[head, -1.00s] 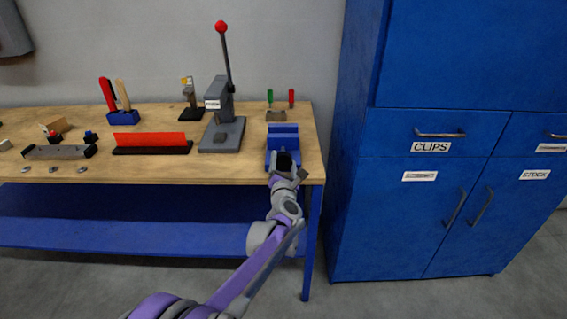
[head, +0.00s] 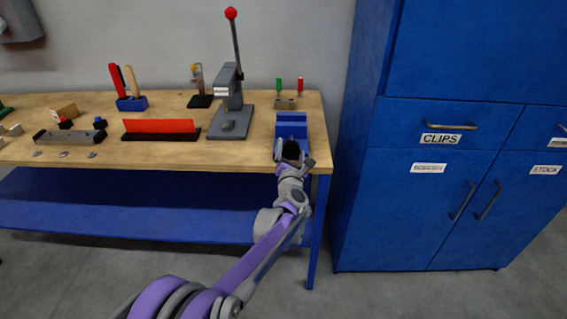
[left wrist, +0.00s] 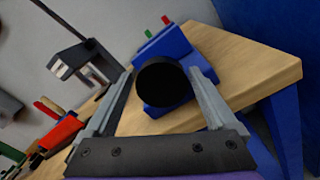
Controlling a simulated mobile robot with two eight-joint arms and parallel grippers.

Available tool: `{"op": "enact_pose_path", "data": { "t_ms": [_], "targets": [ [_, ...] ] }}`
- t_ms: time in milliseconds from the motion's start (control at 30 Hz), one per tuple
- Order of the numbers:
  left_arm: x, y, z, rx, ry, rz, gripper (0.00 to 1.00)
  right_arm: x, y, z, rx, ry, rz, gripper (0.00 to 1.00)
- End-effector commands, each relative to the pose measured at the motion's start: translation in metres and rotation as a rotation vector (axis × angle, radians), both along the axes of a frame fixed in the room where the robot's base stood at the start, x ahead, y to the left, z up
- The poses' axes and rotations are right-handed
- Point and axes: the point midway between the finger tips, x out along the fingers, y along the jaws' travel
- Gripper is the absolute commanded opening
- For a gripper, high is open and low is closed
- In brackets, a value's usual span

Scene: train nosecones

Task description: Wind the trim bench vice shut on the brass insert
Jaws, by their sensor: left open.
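The blue bench vice (head: 292,127) sits at the right end of the wooden bench. It also shows in the left wrist view (left wrist: 168,45), behind a round black part (left wrist: 163,84) that faces my wrist camera. My left gripper (head: 291,152) is at the vice's front, by the bench's front edge. In the left wrist view its fingers (left wrist: 163,78) are open, one on each side of the black round part. I cannot tell whether they touch it. I cannot make out the brass insert or how wide the vice jaws stand. My right gripper is out of view.
A grey arbor press (head: 232,120) with a red-knobbed lever stands left of the vice. A small holder (head: 285,103) with green and red handles is behind it. A red strip on a black base (head: 160,129) lies farther left. The blue cabinet (head: 440,200) stands right of the bench.

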Motion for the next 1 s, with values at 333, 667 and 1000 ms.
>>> {"op": "enact_pose_path", "data": {
  "t_ms": [333, 667, 1000],
  "targets": [
    [0.000, 0.000, 0.000, -0.306, 0.002, -0.004, 1.00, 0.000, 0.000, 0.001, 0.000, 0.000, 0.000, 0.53],
    [-0.022, 0.000, 0.001, -0.618, 0.001, -0.003, 1.00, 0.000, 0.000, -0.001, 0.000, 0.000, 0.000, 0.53],
    [-0.091, 0.000, 0.001, -0.615, 0.000, -0.004, 1.00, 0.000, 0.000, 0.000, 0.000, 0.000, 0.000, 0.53]
  ]
}}
